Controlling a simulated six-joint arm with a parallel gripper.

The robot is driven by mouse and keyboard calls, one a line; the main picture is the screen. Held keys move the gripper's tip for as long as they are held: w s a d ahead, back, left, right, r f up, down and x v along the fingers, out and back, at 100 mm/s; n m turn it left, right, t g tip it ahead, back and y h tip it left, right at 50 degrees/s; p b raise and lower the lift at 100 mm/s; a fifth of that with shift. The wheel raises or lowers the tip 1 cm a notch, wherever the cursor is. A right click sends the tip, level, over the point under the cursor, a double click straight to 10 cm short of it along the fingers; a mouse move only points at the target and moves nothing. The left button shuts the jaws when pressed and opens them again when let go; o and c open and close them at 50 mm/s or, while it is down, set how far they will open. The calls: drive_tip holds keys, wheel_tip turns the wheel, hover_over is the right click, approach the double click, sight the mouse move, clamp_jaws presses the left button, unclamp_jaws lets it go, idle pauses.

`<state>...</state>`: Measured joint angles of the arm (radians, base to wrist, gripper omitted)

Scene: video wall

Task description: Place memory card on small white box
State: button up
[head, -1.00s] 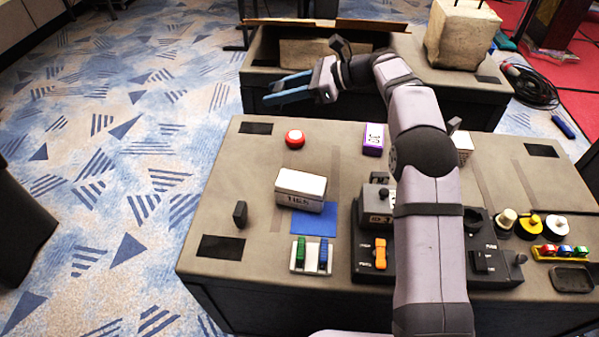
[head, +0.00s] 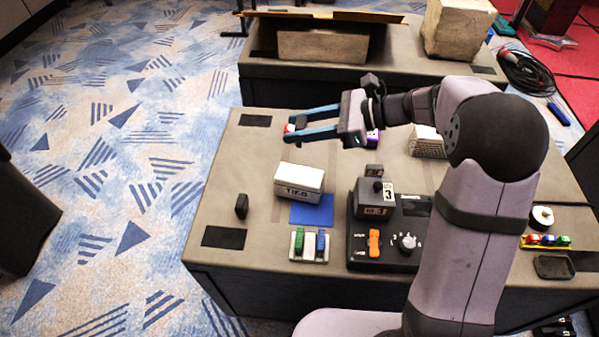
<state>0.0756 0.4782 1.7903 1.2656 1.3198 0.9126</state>
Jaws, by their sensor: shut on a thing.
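My gripper (head: 287,130) reaches left over the far left of the table, its two blue fingers on either side of a round red-and-white thing (head: 291,128). It is shut on this thing, which the fingers partly cover. A small white box (head: 299,181) with dark lettering on its front stands left of the table's middle, nearer the camera than the gripper. A small dark upright piece (head: 241,206) stands left of the box. I cannot tell whether it is the memory card; no other thing clearly looks like one.
A blue square (head: 313,213) lies in front of the white box. A switch holder (head: 310,246) and a black control panel (head: 362,245) are nearby. My arm covers much of the table's right side.

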drive_tip(key=shift+s+f+g, duration=0.3)
drive_tip(key=shift+s, duration=0.2)
drive_tip(key=shift+a+n, duration=0.1)
drive_tip(key=shift+n, duration=0.2)
drive_tip(key=shift+f, duration=0.15)
hover_over(299, 174)
drive_tip(key=shift+f, duration=4.8)
drive_tip(key=shift+f, duration=0.1)
drive_tip(key=o, duration=1)
drive_tip(key=shift+o, duration=0.2)
